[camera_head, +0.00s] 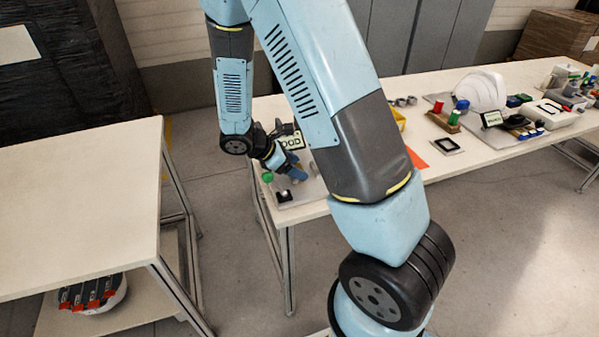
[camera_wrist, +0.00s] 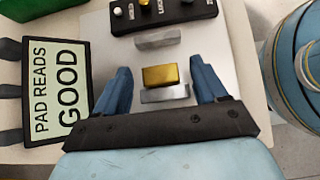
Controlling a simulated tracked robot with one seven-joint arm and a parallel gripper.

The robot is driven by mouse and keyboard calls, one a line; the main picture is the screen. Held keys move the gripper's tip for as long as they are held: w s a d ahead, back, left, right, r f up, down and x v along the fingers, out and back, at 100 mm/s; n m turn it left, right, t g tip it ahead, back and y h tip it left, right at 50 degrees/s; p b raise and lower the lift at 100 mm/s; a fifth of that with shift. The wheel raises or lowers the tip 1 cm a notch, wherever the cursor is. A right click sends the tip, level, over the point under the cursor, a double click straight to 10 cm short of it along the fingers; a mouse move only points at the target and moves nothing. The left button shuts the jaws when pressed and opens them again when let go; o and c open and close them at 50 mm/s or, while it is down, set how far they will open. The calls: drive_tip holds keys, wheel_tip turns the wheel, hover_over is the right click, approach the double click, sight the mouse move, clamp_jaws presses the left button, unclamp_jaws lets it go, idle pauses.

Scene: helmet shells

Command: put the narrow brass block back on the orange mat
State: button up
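The brass block (camera_wrist: 160,76) lies on a light grey plate (camera_wrist: 112,52) in the wrist view, right against a small grey metal piece (camera_wrist: 165,94) on its near side. My gripper (camera_wrist: 160,82) is open, with its two blue fingers on either side of the block and a gap at each side. In the head view my gripper (camera_head: 297,172) is low over the near left end of the long table; the block cannot be made out there. The orange mat (camera_head: 416,158) shows partly on that table, right of my gripper, with my arm in front of it.
A "PAD READS GOOD" display (camera_wrist: 56,92) stands left of the fingers. A second grey piece (camera_wrist: 158,39) and a black box with knobs (camera_wrist: 165,13) lie beyond the block. A white helmet shell (camera_head: 482,90) and other clutter fill the table's right part.

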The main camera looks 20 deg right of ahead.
clamp_jaws()
idle(0.5)
drive_tip(key=shift+r, duration=0.15)
